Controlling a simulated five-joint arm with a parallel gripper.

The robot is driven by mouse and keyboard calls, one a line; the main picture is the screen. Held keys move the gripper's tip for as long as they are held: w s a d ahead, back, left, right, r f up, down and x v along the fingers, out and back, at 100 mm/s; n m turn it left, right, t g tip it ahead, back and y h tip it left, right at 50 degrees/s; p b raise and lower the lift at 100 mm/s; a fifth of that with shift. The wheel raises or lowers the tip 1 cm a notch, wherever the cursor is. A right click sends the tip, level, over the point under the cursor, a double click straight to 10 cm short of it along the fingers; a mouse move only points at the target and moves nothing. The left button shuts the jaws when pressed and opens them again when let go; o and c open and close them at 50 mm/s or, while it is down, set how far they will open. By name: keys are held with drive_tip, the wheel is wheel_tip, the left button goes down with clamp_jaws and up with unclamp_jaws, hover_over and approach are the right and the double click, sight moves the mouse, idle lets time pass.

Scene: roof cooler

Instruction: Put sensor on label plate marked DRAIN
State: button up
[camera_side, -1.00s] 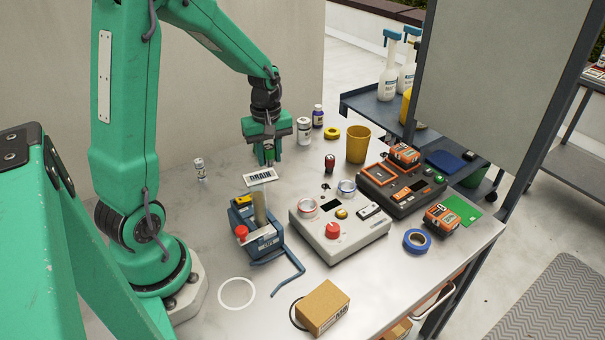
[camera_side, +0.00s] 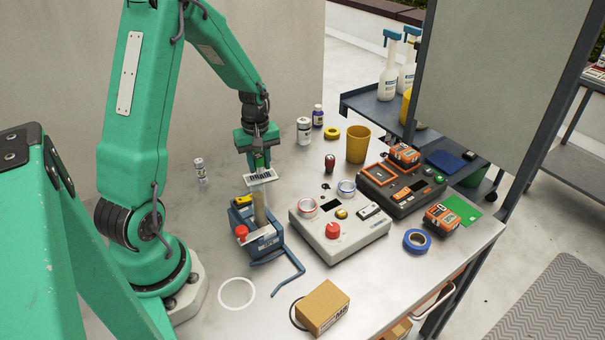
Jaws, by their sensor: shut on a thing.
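The label plate marked DRAIN (camera_side: 262,175) is a white plate with dark lettering. It sits at the back end of a blue fixture, left of the middle of the table. My gripper (camera_side: 259,164) points down at the plate's back edge and covers part of its lettering. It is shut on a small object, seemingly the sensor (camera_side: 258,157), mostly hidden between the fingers. I cannot tell whether the sensor touches the plate.
The blue fixture (camera_side: 268,246) with a red knob stands in front of the plate. A grey control box (camera_side: 318,248) is to its right. A small bottle (camera_side: 200,169) stands left; a white jar (camera_side: 304,130) stands behind right. Bare table lies left of the fixture.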

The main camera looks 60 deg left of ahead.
sight(259, 156)
drive_tip(key=shift+f, duration=0.7)
drive_tip(key=shift+f, duration=0.15)
drive_tip(key=o, duration=1)
wheel_tip(259, 156, up, 12)
drive_tip(key=shift+r, duration=0.15)
drive_tip(key=shift+d, duration=0.1)
